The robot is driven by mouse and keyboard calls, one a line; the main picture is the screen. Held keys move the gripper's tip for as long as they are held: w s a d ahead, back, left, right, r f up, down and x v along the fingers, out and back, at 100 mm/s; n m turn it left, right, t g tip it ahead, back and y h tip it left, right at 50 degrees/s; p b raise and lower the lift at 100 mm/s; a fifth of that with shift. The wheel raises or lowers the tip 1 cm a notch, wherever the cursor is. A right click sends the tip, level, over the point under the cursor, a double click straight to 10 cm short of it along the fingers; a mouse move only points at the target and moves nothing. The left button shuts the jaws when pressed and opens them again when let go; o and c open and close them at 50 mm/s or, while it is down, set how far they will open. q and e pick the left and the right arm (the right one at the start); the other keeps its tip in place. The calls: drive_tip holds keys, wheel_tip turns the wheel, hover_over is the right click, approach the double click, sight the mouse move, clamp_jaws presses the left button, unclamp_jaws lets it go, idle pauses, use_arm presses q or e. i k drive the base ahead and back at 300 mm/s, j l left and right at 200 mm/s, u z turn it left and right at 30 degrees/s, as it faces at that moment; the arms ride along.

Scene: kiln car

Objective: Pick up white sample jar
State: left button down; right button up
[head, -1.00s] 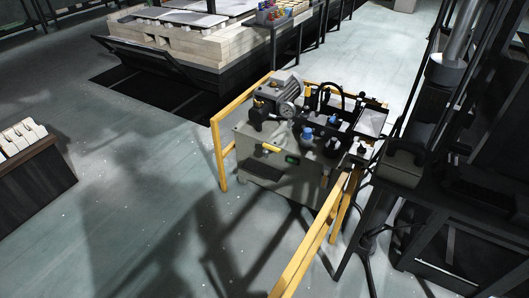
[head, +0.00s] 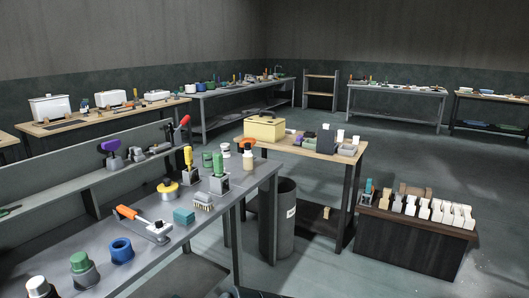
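Two things on the grey workbench (head: 105,228) could be the white sample jar. The other is a white-topped container (head: 38,287) at the near left, cut by the bottom edge of the picture. I cannot tell which is the sample jar. Neither of my grippers shows in the head view.
The bench also holds a blue ring (head: 121,250), an orange-handled tool (head: 128,213) and a yellow tin (head: 168,188). A grey bin (head: 277,233) stands beyond its end. A wooden table (head: 312,150) and a dark crate (head: 412,240) stand to the right. Floor at far right is clear.

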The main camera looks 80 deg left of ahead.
sight(225, 147)
drive_tip(key=l+u, duration=0.1)
drive_tip(key=u, duration=0.3)
drive_tip(key=k+u, duration=0.15)
drive_tip(key=u, duration=0.25)
drive_tip(key=k+u, duration=0.1)
drive_tip(key=u, duration=0.95)
drive_tip(key=i+u, duration=0.1)
drive_tip(key=u, duration=0.3)
drive_tip(key=l+u, duration=0.15)
drive_tip(key=u, duration=0.25)
drive_tip(key=i+l+u, duration=0.15)
drive_tip(key=u, duration=0.3)
drive_tip(key=i+z, duration=0.1)
drive_tip(key=z, duration=0.35)
drive_tip(key=i+z, duration=0.25)
drive_tip(key=i, duration=0.4)
drive_tip(key=i+j+z, duration=0.1)
drive_tip(key=i+z, duration=0.2)
drive_tip(key=i, duration=0.35)
drive_tip(key=i+z, duration=0.15)
drive_tip(key=i, duration=1.2)
